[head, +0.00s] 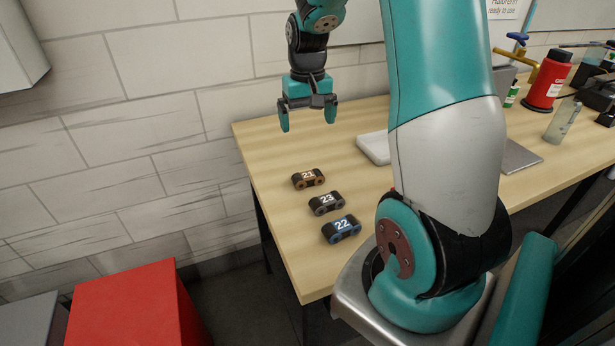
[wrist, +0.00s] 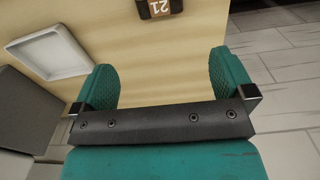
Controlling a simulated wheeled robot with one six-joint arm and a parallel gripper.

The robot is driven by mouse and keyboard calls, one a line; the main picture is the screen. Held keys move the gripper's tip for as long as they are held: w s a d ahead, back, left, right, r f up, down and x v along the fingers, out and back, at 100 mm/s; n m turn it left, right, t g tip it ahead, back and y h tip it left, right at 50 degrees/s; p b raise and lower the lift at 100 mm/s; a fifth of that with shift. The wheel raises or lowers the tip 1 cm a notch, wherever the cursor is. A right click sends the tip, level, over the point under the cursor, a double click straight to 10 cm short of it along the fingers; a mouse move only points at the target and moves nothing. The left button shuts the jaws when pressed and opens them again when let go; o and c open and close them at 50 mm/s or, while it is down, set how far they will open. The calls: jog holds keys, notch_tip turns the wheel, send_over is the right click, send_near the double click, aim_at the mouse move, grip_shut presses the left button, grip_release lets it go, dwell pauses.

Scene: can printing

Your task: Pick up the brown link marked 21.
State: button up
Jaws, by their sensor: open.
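The brown link marked 21 (head: 308,178) lies flat on the wooden table, the farthest of three links in a row near the table's left edge. It also shows in the wrist view (wrist: 160,8), cut off by the top edge, with its number upside down. My gripper (head: 307,122) is open and empty above the table, behind the brown link in the head view. In the wrist view its two teal fingers (wrist: 166,85) stand wide apart, with only the table between them, and the link lies beyond their tips.
The dark link marked 23 (head: 326,203) and the blue link marked 22 (head: 341,229) lie in front of the brown link, close together. A white tray (head: 373,148) is to the right; it also shows in the wrist view (wrist: 84,66). A red bottle (head: 547,82) stands farther right.

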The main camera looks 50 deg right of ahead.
aim_at(308, 175)
notch_tip(308, 175, down, 16)
jog(key=p, duration=0.2)
jog(key=shift+s+f+p, duration=0.1)
jog(key=shift+f+p, duration=0.15)
jog(key=shift+p, duration=0.1)
jog(key=shift+c, duration=0.2)
jog(key=c, duration=0.7)
